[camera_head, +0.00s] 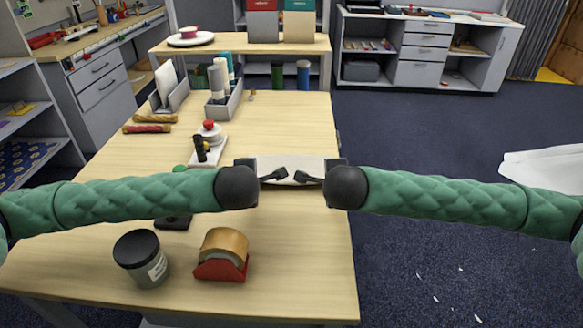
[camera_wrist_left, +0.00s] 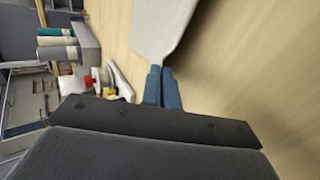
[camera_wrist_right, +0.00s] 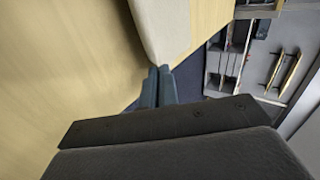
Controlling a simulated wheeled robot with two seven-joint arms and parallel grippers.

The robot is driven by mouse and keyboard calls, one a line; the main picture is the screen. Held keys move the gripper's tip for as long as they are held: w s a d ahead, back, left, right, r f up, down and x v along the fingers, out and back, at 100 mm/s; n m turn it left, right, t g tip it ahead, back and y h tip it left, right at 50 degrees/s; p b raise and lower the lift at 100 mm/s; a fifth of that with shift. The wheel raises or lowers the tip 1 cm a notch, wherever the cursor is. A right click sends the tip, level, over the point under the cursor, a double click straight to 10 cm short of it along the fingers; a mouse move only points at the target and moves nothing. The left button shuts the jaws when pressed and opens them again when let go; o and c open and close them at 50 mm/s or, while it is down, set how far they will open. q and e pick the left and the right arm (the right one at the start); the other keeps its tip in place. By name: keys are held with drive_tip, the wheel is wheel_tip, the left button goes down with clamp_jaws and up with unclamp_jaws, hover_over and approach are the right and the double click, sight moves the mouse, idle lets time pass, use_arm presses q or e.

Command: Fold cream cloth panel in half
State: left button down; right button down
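The cream cloth panel (camera_head: 292,164) is held up between my two grippers above the middle of the table. In the head view only a narrow pale strip of it shows; my arms and hands hide part of it. My left gripper (camera_head: 284,174) is shut on one corner of the cloth; in the left wrist view the cloth (camera_wrist_left: 162,25) runs to its closed fingers (camera_wrist_left: 162,88). My right gripper (camera_head: 302,177) is shut on another corner; in the right wrist view the cloth (camera_wrist_right: 162,28) meets its closed fingers (camera_wrist_right: 158,86).
On the wooden table (camera_head: 300,270), a dark-lidded jar (camera_head: 141,258) and a tape dispenser (camera_head: 222,255) stand in front. A white tray (camera_head: 207,150) with small tools lies left of the cloth. Grey bins (camera_head: 224,104) stand farther back. The table's right half is mostly clear.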

use_arm(q)
drive_tip(key=shift+s+f, duration=0.2)
use_arm(e)
drive_tip(key=shift+s+f, duration=0.2)
use_arm(q)
drive_tip(key=c, duration=1.3)
unclamp_jaws()
use_arm(e)
drive_tip(key=c, duration=1.3)
unclamp_jaws()
use_arm(q)
drive_tip(key=s+r, duration=0.2)
drive_tip(key=r, duration=0.1)
drive_tip(key=s+r, duration=0.2)
drive_tip(key=r, duration=0.1)
drive_tip(key=s+r, duration=0.2)
drive_tip(key=r, duration=0.1)
use_arm(e)
drive_tip(key=s+r, duration=0.2)
drive_tip(key=r, duration=0.1)
drive_tip(key=s+r, duration=0.2)
drive_tip(key=r, duration=0.1)
drive_tip(key=s+r, duration=0.2)
drive_tip(key=r, duration=0.1)
